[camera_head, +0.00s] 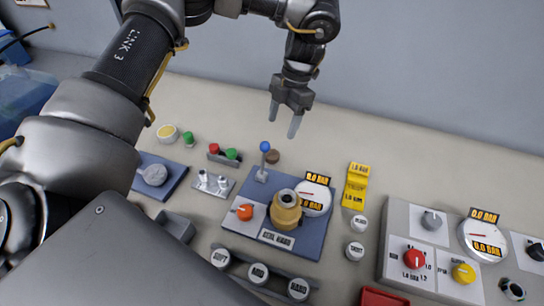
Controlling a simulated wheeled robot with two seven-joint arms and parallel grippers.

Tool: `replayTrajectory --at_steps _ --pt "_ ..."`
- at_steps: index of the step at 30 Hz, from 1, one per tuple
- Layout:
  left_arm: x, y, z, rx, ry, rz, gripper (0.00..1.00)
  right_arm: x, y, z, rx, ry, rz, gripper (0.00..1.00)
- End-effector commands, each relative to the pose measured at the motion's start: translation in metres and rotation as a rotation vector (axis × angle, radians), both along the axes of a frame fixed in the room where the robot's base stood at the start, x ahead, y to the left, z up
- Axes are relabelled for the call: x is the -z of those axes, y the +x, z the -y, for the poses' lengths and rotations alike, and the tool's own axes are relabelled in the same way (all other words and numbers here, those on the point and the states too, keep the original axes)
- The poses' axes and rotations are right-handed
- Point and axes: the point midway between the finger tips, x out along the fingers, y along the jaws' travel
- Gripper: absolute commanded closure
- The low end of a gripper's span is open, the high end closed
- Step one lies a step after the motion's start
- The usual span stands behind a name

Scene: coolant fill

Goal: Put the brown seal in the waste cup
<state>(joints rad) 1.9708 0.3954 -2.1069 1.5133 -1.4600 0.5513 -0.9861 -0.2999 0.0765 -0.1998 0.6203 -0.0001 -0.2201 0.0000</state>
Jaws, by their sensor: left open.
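My left gripper (283,118) is open and empty. My right gripper is not in view.
A brass fitting (285,212) and a gauge (314,198) stand on the fixture plate. Red and green caps (222,152) sit left of it. A yellow stand (355,187) and a control panel (428,245) are to the right. The back table strip is clear.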

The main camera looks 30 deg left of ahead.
Motion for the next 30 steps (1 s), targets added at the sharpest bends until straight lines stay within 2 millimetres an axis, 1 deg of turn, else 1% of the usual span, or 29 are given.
replayTrajectory --at_steps 1,3,7,10,17,22,24,27,30 --pt "0.009 -0.003 -0.001 0.000 -0.001 -0.005 0.36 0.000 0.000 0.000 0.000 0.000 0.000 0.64" --pt "0.020 -0.006 -0.003 -0.002 -0.002 -0.005 0.36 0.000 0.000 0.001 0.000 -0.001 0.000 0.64" --pt "0.037 -0.010 -0.004 -0.002 -0.001 -0.004 0.36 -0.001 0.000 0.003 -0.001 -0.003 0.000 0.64" --pt "0.044 -0.012 -0.005 -0.002 0.000 -0.001 0.36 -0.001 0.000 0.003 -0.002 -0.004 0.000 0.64" --pt "0.051 -0.014 -0.006 -0.003 0.001 -0.002 0.36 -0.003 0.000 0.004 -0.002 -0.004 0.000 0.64" --pt "0.074 -0.021 -0.011 -0.005 0.000 -0.004 0.36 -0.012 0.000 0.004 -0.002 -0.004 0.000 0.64" --pt "0.084 -0.023 -0.012 -0.003 0.000 -0.003 0.36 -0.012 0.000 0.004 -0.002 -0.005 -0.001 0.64" --pt "0.093 -0.025 -0.013 -0.003 0.000 -0.001 0.36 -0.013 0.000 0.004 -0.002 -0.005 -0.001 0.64" --pt "0.096 -0.026 -0.013 -0.003 0.001 -0.001 0.36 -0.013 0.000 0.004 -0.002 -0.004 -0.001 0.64"
